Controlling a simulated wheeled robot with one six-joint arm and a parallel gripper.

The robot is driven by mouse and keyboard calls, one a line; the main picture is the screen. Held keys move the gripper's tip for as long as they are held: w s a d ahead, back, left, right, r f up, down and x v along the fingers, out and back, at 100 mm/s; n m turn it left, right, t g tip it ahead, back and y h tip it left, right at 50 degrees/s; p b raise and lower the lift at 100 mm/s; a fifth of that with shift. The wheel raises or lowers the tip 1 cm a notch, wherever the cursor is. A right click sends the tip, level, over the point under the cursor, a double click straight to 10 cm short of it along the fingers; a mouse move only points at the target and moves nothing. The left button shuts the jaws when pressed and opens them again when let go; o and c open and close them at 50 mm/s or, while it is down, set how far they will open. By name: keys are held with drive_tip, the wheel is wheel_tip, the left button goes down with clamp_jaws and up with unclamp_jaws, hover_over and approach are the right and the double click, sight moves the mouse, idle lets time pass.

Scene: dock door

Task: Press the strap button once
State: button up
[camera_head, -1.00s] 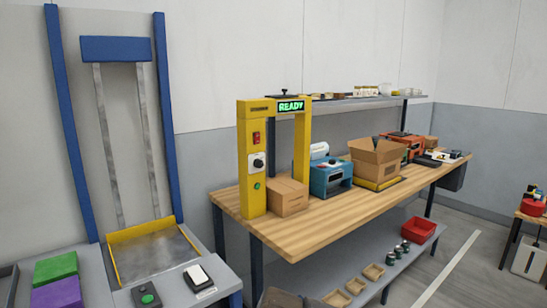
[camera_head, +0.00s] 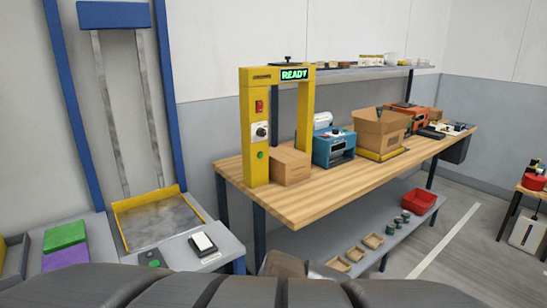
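The yellow strapping machine (camera_head: 253,115) stands at the left end of the wooden bench, with a lit green READY display (camera_head: 294,74) at its top right. On its front post are a red switch (camera_head: 259,106), a dark knob on a white plate (camera_head: 261,132) and a small round green button (camera_head: 260,155) below them. The label of this button is too small to read. A closed cardboard box (camera_head: 290,167) sits in the machine's opening. My gripper is not in view; a dark segmented part of my arm fills the bottom edge.
The wooden bench (camera_head: 330,196) carries a blue device (camera_head: 333,148) and an open carton (camera_head: 378,130) to the right. At left, a grey counter holds another green button in a black housing (camera_head: 153,258) and a white-topped pad (camera_head: 203,243). Floor shows at right.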

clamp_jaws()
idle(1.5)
